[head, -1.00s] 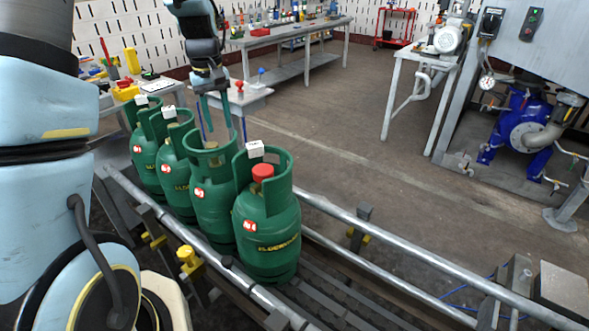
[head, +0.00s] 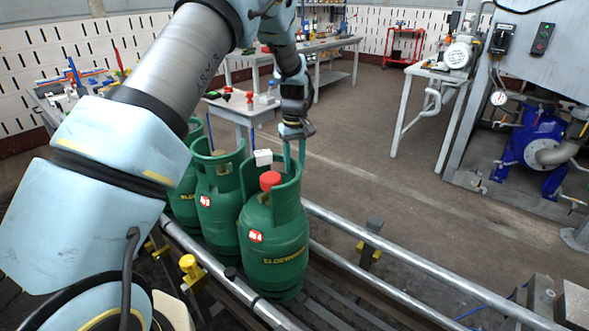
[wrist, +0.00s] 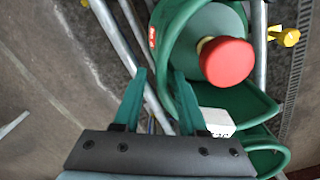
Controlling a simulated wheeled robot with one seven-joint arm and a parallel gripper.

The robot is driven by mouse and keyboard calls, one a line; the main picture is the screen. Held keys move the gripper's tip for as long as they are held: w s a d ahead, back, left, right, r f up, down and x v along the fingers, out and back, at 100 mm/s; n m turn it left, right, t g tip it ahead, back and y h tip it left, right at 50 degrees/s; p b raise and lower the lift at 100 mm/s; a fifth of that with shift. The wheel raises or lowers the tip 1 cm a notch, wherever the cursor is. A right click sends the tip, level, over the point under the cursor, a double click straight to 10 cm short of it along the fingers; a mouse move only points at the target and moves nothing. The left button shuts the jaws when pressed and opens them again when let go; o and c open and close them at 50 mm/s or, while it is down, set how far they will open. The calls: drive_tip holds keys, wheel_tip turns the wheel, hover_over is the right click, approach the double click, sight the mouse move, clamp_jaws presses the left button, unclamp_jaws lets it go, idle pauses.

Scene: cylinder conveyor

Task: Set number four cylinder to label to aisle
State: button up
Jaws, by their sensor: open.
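The number four cylinder (head: 272,246) is the green gas cylinder nearest me on the conveyor, upright, with a red tag on its shoulder and a red cap (head: 270,181). A small white label block (head: 263,157) sits on its collar; the wrist view shows the block (wrist: 215,122) beside the right finger. My gripper (head: 294,150) points down at the far side of this collar, with its green fingers apart. In the wrist view my gripper (wrist: 158,76) has nothing between its fingertips, and the collar is to their right. I cannot tell whether a finger touches the collar.
Another green cylinder (head: 218,205) stands close behind on the left, with more partly hidden by my arm. Metal rails (head: 420,263) flank the conveyor. A small table (head: 240,108) stands behind. Open floor (head: 380,190) lies to the right, before the blue pump (head: 535,145).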

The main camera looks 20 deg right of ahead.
sight(295, 170)
drive_tip(key=shift+f, duration=1.55)
clamp_jaws()
